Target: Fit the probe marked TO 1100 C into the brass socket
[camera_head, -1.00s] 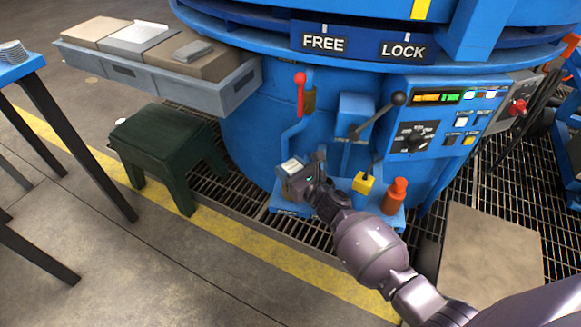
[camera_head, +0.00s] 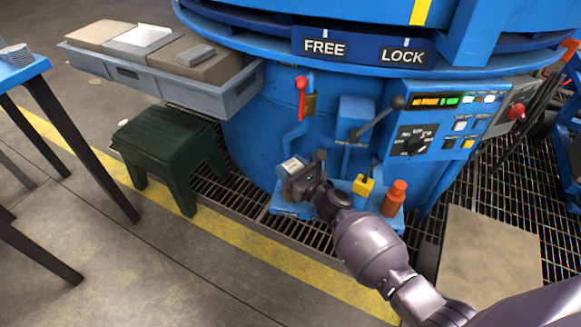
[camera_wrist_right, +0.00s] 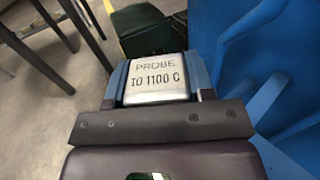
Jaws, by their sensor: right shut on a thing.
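The probe (camera_head: 293,166) is a block with a pale top, held at the left end of a blue shelf (camera_head: 289,211) low on the furnace. In the right wrist view its pale face (camera_wrist_right: 156,80) reads PROBE TO 1100 C. My right gripper (camera_head: 298,178) is shut on it, with a blue finger on each side of the block. I cannot tell whether the probe touches the shelf. I cannot make out the brass socket for certain. A small brass-coloured part (camera_head: 310,104) shows beside the red lever. My left gripper is not in view.
A yellow piece (camera_head: 363,186) and an orange piece (camera_head: 394,199) stand on the shelf, right of my gripper. A red-knobbed lever (camera_head: 301,98) and a black-knobbed lever (camera_head: 375,119) rise behind. A dark green stool (camera_head: 168,138) stands left. A control panel (camera_head: 440,125) is at right.

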